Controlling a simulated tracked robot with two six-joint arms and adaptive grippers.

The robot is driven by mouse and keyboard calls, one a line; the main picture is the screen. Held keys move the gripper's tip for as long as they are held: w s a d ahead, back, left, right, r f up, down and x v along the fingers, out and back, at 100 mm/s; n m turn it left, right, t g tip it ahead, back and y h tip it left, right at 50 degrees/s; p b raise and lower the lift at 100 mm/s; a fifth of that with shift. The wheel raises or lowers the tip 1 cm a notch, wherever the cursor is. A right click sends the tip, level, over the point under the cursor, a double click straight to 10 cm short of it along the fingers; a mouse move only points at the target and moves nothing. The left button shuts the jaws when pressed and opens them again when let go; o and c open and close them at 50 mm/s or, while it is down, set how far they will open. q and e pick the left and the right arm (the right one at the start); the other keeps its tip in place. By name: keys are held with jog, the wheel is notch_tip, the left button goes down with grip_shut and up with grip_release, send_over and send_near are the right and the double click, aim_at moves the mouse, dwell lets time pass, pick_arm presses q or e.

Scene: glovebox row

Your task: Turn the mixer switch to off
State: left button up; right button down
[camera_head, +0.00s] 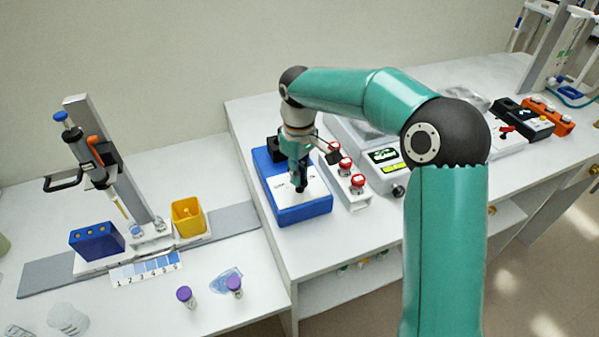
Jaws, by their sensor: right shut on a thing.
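The mixer looks to be the blue box (305,213) with a white top panel, on the raised white bench. My right gripper (301,187) points down onto the panel and is shut on the mixer switch, which its fingers hide. I cannot read which way the switch points; the small print on the panel is too blurred. My left gripper is not in view.
A white balance-like device (382,156) stands behind. The lower bench at left holds a pipette stand (110,150), a yellow bin (188,216) and purple-capped vials (185,295).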

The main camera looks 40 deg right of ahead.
jog(key=n+p, duration=0.1)
jog(key=n, duration=0.2)
jog(key=shift+r, duration=0.15)
jog(key=n+p, duration=0.1)
jog(key=n, duration=0.1)
jog(key=shift+n, duration=0.3)
jog(key=c, duration=1.2)
grip_release()
notch_tip(320, 180, up, 12)
